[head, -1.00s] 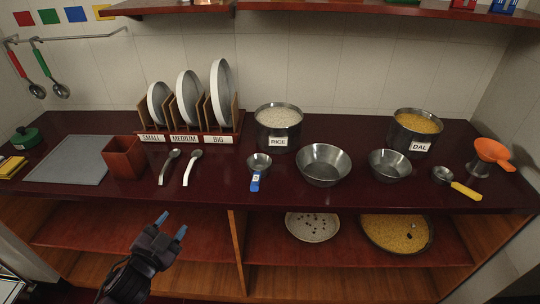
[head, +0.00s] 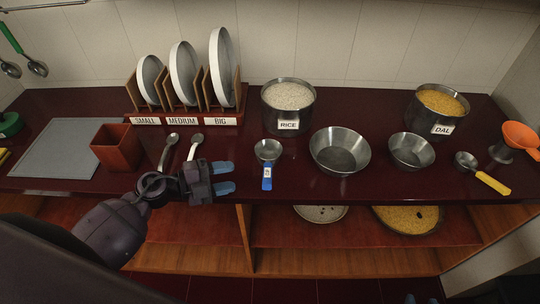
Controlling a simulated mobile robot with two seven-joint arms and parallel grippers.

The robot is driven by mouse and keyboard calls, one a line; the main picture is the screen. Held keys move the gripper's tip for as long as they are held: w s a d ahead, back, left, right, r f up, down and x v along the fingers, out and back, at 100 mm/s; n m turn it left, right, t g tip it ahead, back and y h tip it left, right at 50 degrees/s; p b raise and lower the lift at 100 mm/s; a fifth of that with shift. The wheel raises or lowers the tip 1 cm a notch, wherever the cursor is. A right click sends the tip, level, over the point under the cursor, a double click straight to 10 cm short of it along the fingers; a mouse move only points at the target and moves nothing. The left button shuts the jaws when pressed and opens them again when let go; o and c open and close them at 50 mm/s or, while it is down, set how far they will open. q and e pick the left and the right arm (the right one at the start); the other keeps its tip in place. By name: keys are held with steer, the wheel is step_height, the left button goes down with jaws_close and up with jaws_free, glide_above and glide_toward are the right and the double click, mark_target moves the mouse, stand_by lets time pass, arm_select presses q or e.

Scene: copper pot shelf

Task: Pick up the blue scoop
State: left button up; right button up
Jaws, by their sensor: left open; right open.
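The blue scoop has a round metal bowl (head: 268,150) and a blue handle (head: 267,178) with a small white label. It lies on the dark red counter (head: 300,187) below the rice pot, its handle toward the front edge. My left gripper (head: 226,177) is open and empty, its blue-tipped fingers pointing right toward the scoop's handle, with a gap between them and the handle.
A rice pot (head: 288,119) stands behind the scoop, and a metal bowl (head: 340,160) is close on its right. Two spoons (head: 193,148) lie to the left, near a red box (head: 115,157) and a plate rack (head: 184,121). A yellow-handled scoop (head: 491,183) lies far right.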

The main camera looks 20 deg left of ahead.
mark_target(265, 167)
arm_select(q)
steer(key=x, duration=0.4)
steer(key=shift+w+d+f, duration=0.1)
steer(key=shift+w+d, duration=0.05)
steer(key=shift+w, duration=0.15)
steer(key=shift+x, duration=0.8)
steer(key=x, duration=0.3)
steer(key=shift+w+d+f, duration=0.1)
steer(key=shift+w+f, duration=0.05)
steer(key=shift+w+d+f, duration=0.1)
steer(key=shift+w+d, duration=0.1)
steer(key=shift+d, duration=0.15)
steer(key=shift+c, duration=0.5)
steer(key=c, duration=0.7)
jaws_close()
step_height(265, 167, up, 9)
steer(key=p, duration=0.3)
steer(key=shift+r, duration=0.5)
arm_select(e)
steer(key=r, duration=0.4)
steer(key=shift+w+a, duration=0.1)
steer(key=shift+w, duration=0.1)
